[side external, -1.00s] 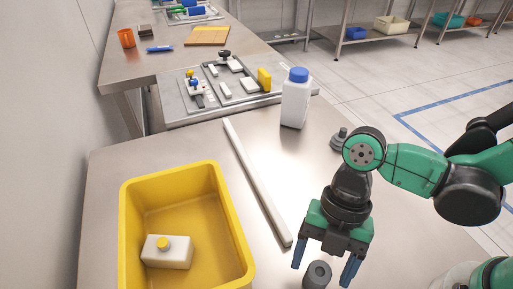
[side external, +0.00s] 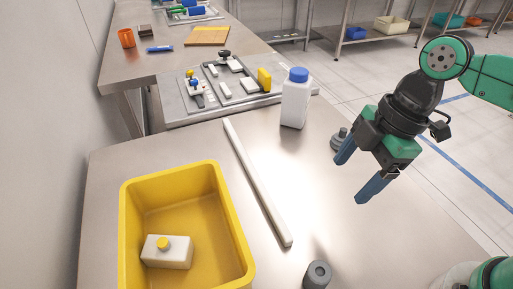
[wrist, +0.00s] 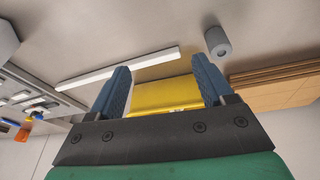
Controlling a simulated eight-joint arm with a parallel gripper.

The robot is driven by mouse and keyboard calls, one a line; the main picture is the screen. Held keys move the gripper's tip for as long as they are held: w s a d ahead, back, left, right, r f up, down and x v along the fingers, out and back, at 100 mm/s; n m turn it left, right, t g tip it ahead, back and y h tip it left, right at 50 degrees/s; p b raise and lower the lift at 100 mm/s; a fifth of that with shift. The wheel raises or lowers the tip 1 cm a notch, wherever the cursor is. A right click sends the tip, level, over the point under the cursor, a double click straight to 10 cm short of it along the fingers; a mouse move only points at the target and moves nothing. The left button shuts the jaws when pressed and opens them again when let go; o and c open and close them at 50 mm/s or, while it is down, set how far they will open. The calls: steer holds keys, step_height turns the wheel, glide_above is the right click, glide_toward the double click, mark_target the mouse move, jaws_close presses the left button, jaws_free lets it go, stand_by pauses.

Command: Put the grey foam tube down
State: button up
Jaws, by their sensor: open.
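The grey foam tube (side external: 317,275) stands upright on the steel table near the front edge in the side view, with its dark hole facing up. In the wrist view the tube (wrist: 217,41) shows apart from my fingers. My gripper (side external: 354,178) is open and empty, raised above the right side of the table, up and to the right of the tube. Its blue fingers (wrist: 160,88) are spread wide in the wrist view with nothing between them.
A long pale bar (side external: 256,180) lies mid-table. A white bottle with blue cap (side external: 295,100) and a small grey part (side external: 339,139) stand behind. A fixture board (side external: 185,112) lies at the back.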

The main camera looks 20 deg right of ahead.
steer(key=w+d+r+m+t+h, duration=0.1)
steer(key=d+m+t, duration=0.2)
steer(key=d+m, duration=0.2)
steer(key=w+d+m+t+h, duration=0.2)
steer(key=d+m, duration=0.3)
steer(key=m, duration=0.6)
steer(key=shift+w+d+r+t, duration=0.15)
steer(key=shift+w+r+t, duration=0.15)
steer(key=shift+r+t, duration=0.15)
